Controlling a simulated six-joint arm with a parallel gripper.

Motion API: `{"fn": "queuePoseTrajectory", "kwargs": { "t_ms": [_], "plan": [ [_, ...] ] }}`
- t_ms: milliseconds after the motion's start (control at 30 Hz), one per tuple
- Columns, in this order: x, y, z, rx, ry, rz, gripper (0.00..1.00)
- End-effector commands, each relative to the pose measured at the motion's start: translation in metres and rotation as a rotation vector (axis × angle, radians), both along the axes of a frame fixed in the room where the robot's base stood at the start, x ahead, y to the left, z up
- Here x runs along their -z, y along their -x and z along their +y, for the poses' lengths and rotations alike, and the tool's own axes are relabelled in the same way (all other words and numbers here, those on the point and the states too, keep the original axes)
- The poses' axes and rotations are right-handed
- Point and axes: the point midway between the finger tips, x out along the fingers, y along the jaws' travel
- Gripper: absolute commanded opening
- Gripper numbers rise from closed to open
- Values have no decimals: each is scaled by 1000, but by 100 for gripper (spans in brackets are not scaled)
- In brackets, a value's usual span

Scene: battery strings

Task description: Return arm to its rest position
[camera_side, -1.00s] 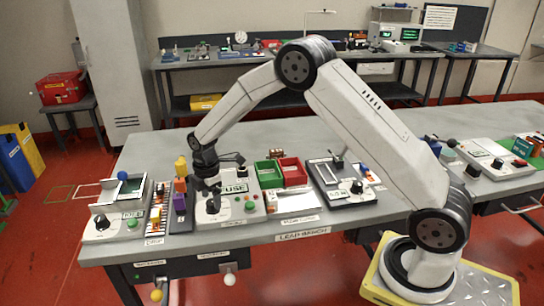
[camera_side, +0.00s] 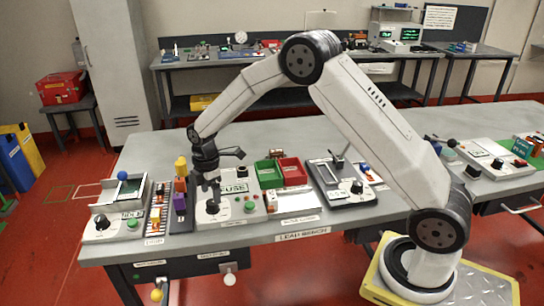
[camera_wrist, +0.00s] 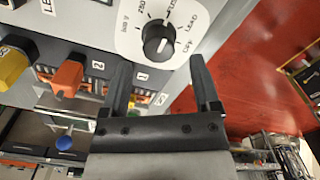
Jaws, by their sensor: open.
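My gripper (camera_side: 211,187) hangs over the bench above the white tester unit (camera_side: 243,211) marked FUSE, at the left part of the lead bench. In the wrist view my gripper (camera_wrist: 162,70) shows two dark fingers spread apart with nothing between them. Ahead of the fingers is a black rotary knob (camera_wrist: 158,39) on a white dial plate. Whether a finger touches the unit cannot be told from the side view.
Yellow, orange and purple plugs (camera_side: 180,186) stand just left of my gripper. Green (camera_side: 269,174) and red (camera_side: 292,171) bins sit to the right, beside a dark-framed device (camera_side: 341,183). The bench behind (camera_side: 290,134) is clear.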

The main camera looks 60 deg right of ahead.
Motion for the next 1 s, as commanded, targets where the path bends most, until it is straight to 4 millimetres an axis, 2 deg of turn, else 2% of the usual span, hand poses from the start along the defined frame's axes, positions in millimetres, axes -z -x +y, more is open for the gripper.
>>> {"fn": "queuePoseTrajectory", "kwargs": {
  "t_ms": [167,367,700,1000],
  "plan": [
    [-8,10,1,73,0,-15,79],
    [-25,39,2,257,-5,-48,79],
    [-50,111,5,668,-39,-118,79],
    [-59,182,7,1028,-95,-170,79]
  ]
}}
